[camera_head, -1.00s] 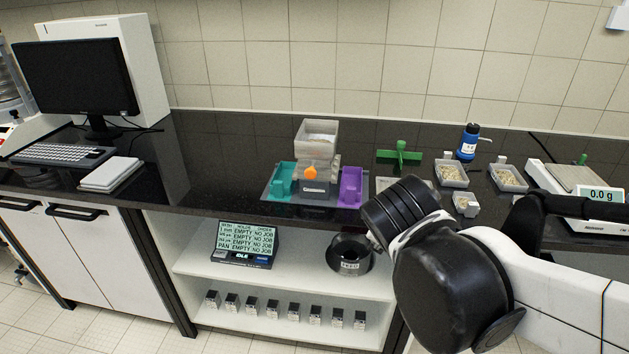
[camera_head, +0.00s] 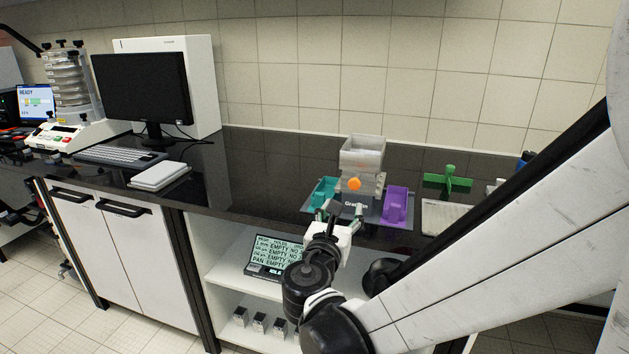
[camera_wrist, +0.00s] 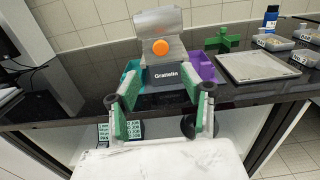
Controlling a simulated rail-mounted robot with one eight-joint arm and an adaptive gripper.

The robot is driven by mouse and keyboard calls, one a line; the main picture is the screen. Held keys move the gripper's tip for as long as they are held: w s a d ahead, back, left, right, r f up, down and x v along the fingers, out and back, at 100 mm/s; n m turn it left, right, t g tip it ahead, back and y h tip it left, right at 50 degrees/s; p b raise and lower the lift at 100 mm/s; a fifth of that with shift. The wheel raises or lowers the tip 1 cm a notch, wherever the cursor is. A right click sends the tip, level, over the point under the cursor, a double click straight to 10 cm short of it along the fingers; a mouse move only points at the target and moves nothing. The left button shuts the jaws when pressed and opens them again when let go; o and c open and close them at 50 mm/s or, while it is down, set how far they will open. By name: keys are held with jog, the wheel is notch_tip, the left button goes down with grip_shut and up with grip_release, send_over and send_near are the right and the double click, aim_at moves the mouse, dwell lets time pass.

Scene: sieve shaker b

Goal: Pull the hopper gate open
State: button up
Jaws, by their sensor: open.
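The hopper (camera_head: 362,154) is a pale, translucent box stacked on a labelled grey base on the black counter. It also shows in the wrist view (camera_wrist: 158,22). An orange knob (camera_head: 354,184) sits on its front, presumably the gate's handle; in the wrist view the knob (camera_wrist: 160,47) is near the top centre. My gripper (camera_head: 328,211) is open and empty in front of the hopper, near the counter's front edge. In the wrist view its green-padded fingers (camera_wrist: 160,84) spread to either side, below the knob and apart from it. The gate plate itself is not clearly visible.
A teal holder (camera_head: 323,192) and a purple holder (camera_head: 396,205) flank the hopper. A green cross-shaped piece (camera_head: 447,181) stands to the right, near a pale tray (camera_wrist: 258,66). A monitor (camera_head: 142,88) and keyboard are at left.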

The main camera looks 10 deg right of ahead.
aim_at(354, 184)
jog(key=x, duration=1.3)
jog(key=shift+w+d+b, duration=0.15)
jog(key=shift+b, duration=0.25)
jog(key=shift+c, duration=0.5)
grip_shut()
